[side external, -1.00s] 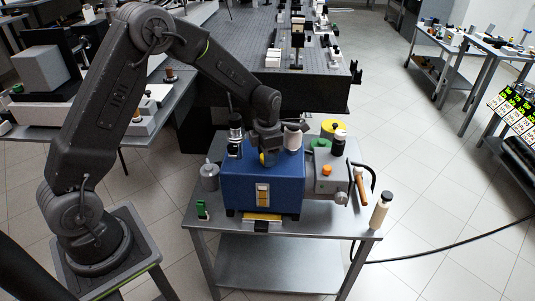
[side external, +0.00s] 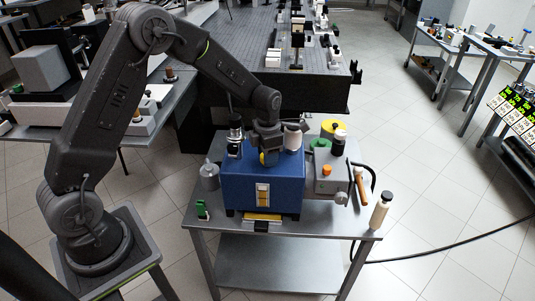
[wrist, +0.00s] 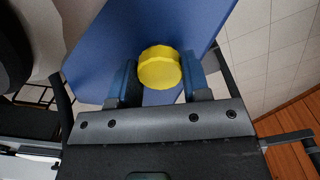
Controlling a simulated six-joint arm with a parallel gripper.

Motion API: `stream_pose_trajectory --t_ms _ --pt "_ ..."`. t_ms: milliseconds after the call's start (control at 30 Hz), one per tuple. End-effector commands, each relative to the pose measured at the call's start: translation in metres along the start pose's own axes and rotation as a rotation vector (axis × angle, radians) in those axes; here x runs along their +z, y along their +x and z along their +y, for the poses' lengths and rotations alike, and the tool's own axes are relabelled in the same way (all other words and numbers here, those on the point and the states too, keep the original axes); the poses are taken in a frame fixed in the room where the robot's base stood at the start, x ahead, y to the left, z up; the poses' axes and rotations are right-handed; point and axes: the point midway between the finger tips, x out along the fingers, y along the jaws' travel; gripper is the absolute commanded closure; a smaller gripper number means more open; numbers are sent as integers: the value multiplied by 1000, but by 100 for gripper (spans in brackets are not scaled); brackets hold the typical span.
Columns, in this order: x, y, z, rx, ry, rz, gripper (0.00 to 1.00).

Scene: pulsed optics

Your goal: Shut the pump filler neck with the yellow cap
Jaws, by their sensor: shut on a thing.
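The yellow cap (wrist: 160,70) is between the two fingers of my gripper (wrist: 160,80) in the wrist view, and the gripper is shut on it. In the side external view a small yellow part of the cap (side external: 262,159) shows below the wrist, over the top of the blue pump box (side external: 285,190). The filler neck cannot be made out. I cannot tell whether the cap touches anything below it.
A black-topped fitting (side external: 235,135) and a pale cylinder (side external: 293,137) stand close on either side of my gripper. A grey unit with an orange knob (side external: 327,170) is at the right.

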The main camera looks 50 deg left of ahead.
Motion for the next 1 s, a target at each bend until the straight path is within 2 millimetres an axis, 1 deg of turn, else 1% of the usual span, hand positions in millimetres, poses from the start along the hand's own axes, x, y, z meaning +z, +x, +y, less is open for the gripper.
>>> stream_pose_trajectory --t_ms 33,167,300,433,533,833,933,1000 --pt "-2 6 -1 -3 2 9 99" --pt "-2 6 -1 -3 68 9 99" --pt "-2 6 -1 -3 249 8 99" --pt "-2 6 -1 -4 379 8 99" --pt "-3 6 -1 -4 421 9 99" --pt "-3 6 -1 -5 438 9 99" --pt "-3 6 -1 -5 525 9 99" --pt "-3 6 -1 -6 617 9 99"
